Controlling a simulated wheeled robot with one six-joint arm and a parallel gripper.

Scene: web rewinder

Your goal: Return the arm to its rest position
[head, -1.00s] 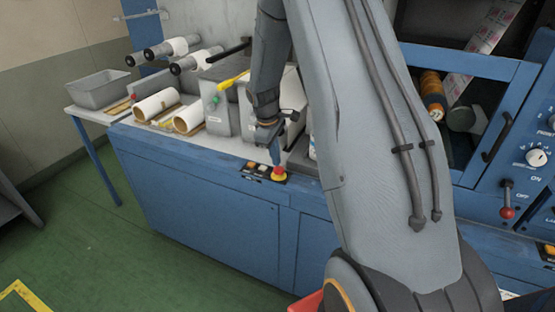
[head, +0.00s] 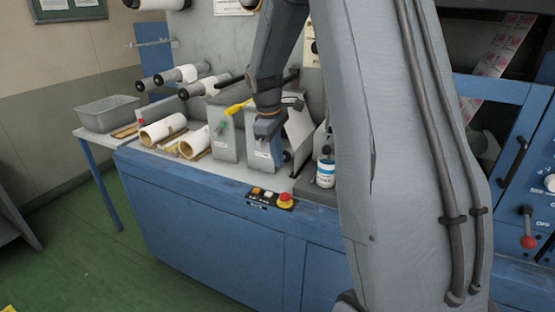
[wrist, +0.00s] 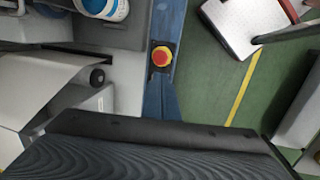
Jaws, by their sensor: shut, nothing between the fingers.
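My arm rises through the middle of the head view, its large grey link covering the right centre. My gripper (head: 268,140) hangs from the bent wrist, pointing down, in front of the grey boxes on the bench and above the red stop button (head: 285,200). It looks empty, and its fingertips are small and hard to make out. The wrist view looks down on the red stop button (wrist: 161,56) on its yellow base. A dark ridged part fills the bottom of that view, and no fingertips can be made out there.
A white-and-blue can (head: 325,174) stands right of the gripper, close to my arm link. White rolls (head: 162,130) and a grey bin (head: 108,113) are at the left. A red-knobbed lever (head: 528,240) is at the right. Green floor (head: 100,265) is open at front left.

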